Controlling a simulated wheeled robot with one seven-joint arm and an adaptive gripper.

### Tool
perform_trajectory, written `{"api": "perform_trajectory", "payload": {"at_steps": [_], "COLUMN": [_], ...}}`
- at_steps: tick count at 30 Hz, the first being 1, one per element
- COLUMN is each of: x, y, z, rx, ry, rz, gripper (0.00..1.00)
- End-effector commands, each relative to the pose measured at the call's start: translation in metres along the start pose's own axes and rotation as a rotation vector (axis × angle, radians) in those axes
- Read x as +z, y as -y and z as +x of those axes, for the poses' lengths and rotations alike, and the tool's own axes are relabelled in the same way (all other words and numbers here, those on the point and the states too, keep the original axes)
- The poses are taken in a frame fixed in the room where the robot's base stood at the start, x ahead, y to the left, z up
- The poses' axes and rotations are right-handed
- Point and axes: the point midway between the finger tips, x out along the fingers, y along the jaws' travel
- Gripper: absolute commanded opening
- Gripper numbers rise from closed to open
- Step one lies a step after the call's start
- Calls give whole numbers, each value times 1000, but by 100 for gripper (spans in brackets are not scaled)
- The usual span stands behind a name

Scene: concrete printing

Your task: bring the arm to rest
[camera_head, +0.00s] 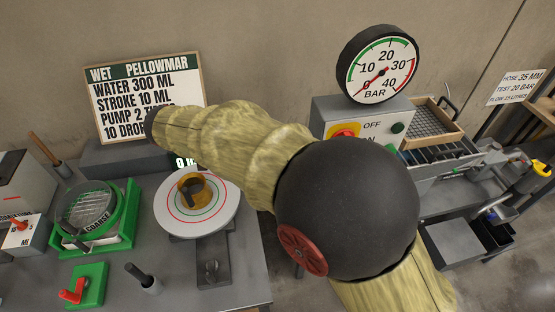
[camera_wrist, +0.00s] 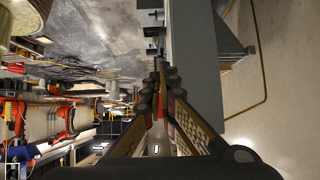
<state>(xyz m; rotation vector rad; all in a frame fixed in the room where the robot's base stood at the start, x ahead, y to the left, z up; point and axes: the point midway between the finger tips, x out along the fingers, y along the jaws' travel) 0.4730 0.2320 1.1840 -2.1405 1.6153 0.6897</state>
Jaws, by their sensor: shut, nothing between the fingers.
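My gripper (camera_wrist: 159,68) shows in the wrist view with its two fingers drawn together at the tips. Nothing is between them. In the head view my arm, yellowish with a large black round joint, crosses the middle of the picture, and my gripper cannot be made out there. Beyond the fingertips in the wrist view is a long grey edge (camera_wrist: 195,70); I cannot tell how far apart they are.
A round white plate (camera_head: 172,222) bearing an amber cup (camera_head: 193,187), a green-framed sieve (camera_head: 125,235) and a red-handled valve (camera_head: 90,285) stand on the grey bench at left. A pressure gauge (camera_head: 377,65) tops a grey switch box (camera_head: 330,112). A lettered board (camera_head: 145,95) leans behind.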

Motion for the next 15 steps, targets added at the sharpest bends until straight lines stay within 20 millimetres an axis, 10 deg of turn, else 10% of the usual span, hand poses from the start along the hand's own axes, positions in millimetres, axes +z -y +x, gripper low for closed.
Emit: {"api": "perform_trajectory", "payload": {"at_steps": [15], "x": [10], "y": [6], "z": [0], "rx": [-28], "ry": [33], "rz": [-256], "gripper": [0]}}
